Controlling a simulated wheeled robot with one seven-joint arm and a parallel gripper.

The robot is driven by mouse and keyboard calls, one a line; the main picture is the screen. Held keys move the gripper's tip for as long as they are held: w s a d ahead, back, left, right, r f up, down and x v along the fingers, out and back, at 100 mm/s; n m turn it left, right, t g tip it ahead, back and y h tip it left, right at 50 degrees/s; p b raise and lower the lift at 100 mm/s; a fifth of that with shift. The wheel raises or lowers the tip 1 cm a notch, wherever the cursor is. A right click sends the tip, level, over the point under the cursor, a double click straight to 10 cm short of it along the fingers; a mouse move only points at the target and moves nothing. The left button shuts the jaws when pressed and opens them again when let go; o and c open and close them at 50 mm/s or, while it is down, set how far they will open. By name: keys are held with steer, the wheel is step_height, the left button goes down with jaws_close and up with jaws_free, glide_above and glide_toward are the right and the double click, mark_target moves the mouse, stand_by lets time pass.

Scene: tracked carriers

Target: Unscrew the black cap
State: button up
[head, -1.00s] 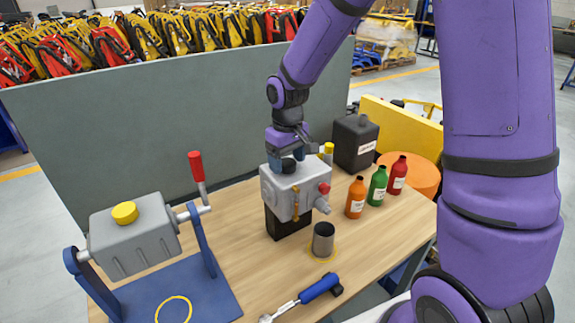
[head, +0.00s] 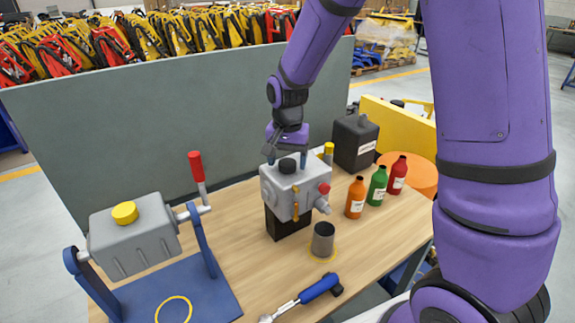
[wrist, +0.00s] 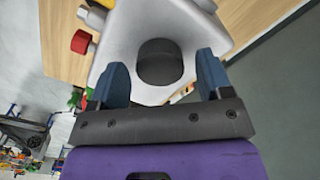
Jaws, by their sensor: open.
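The black cap (head: 288,165) sits on top of the grey housing (head: 292,190), which stands on a black block on the table. In the wrist view the black cap (wrist: 160,62) lies between and just beyond the two blue fingers. My gripper (head: 287,158) is open around the cap's sides, with a gap visible to each finger in the wrist view (wrist: 163,78). The grey housing also shows there (wrist: 205,40). Nothing is held.
A metal cup (head: 323,240) and a blue-handled wrench (head: 320,287) are in front. Orange (head: 356,198), green (head: 377,186) and red (head: 398,175) bottles stand right, near a black canister (head: 355,143). A tilting grey box with yellow cap (head: 125,212) stands left.

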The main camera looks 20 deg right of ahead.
steer(key=m, duration=0.9)
steer(key=shift+c, duration=0.2)
steer(key=c, duration=0.8)
steer(key=n, duration=0.7)
steer(key=shift+n, duration=1.4)
